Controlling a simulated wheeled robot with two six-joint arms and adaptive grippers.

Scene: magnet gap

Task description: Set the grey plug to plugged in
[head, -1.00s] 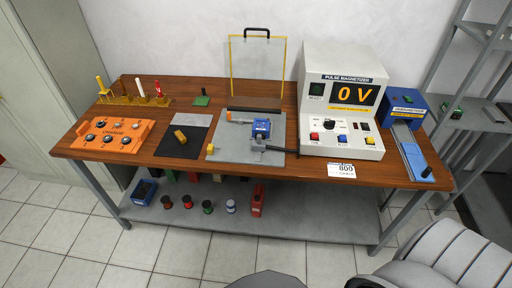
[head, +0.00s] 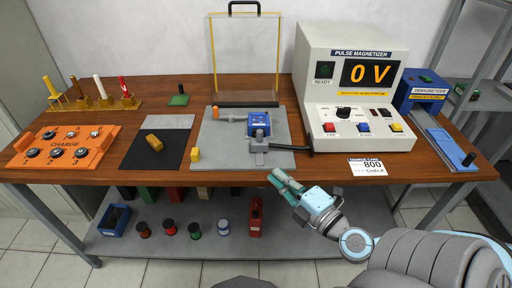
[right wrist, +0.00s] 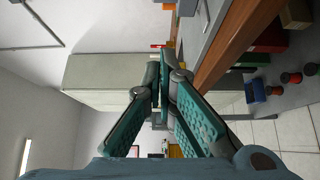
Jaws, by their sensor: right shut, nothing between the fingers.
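The grey plug (head: 258,144) is at the front of a blue fixture (head: 262,123) on the grey plate (head: 225,158). A black cable (head: 302,150) runs from beside it towards the pulse magnetizer. I cannot tell whether the plug is seated or just in front of the fixture. My right gripper (head: 275,178) is shut and empty, in front of the table edge and below the plug in the picture, apart from it. Its closed fingers also show in the right wrist view (right wrist: 163,70). My left gripper is out of view.
The pulse magnetizer (head: 325,65) reads 0 V, with knob and buttons in front. A clear yellow-edged shield (head: 246,55) stands behind the plate. An orange charge box (head: 62,146) and a dark mat (head: 150,158) with a yellow-brown block (head: 154,141) lie left. Lower shelf holds spools.

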